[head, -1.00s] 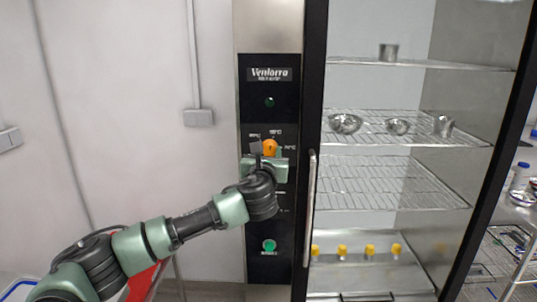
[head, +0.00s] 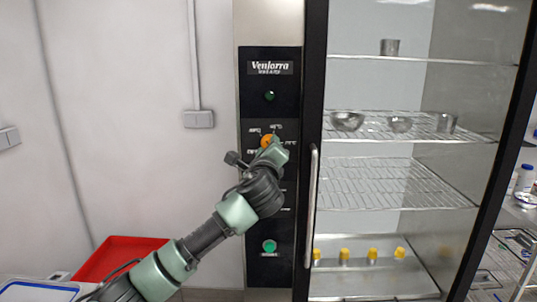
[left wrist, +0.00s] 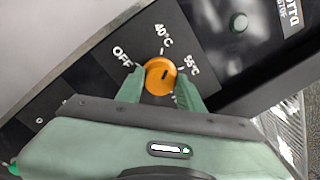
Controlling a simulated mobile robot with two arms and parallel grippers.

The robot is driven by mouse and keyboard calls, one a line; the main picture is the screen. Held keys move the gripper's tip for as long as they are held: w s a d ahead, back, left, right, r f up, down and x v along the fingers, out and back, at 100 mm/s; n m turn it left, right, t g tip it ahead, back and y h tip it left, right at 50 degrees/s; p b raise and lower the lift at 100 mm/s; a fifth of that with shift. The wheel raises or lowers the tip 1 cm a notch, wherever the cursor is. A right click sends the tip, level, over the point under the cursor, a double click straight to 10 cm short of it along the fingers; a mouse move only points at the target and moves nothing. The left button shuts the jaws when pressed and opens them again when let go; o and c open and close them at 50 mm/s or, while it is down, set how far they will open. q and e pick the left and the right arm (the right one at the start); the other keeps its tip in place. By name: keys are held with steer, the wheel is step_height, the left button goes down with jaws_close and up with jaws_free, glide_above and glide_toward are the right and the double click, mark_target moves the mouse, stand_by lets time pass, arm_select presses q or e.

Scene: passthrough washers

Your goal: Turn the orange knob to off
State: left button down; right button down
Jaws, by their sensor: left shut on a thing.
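The orange knob (head: 267,141) is on the black control panel (head: 257,208) of the dryer cabinet. In the left wrist view the knob (left wrist: 160,75) sits between the two green fingers of my left gripper (left wrist: 161,87), which is shut on it. The labels OFF, 40°C and 55°C are printed around the knob in that view. I cannot tell clearly which label the knob points at. In the head view my left gripper (head: 270,149) is tilted over the knob and partly covers it and the lower labels. My right gripper is not in view.
A green button (head: 269,247) and a dark green lamp (head: 269,96) are on the panel. The vertical door handle (head: 311,190) stands just right of it. A red tray (head: 112,258) is at the lower left.

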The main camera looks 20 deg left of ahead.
arm_select(q)
steer(key=shift+d+f+n+g+y+b, duration=0.2)
steer(key=shift+n+b, duration=0.9)
steer(key=shift+n, duration=2)
steer(key=shift+a+n+y+b, duration=0.1)
steer(key=shift+n+y+b, duration=0.25)
steer(key=shift+n+b, duration=1.8)
steer(key=shift+d+f+n+g+y+b, duration=0.1)
steer(key=shift+n+y, duration=0.15)
steer(key=shift+n, duration=3.8)
steer(key=c, duration=0.9)
jaws_free()
steer(key=b+v, duration=0.2)
steer(key=v, duration=0.5)
steer(key=shift+s+b, duration=0.3)
steer(key=shift+s, duration=0.05)
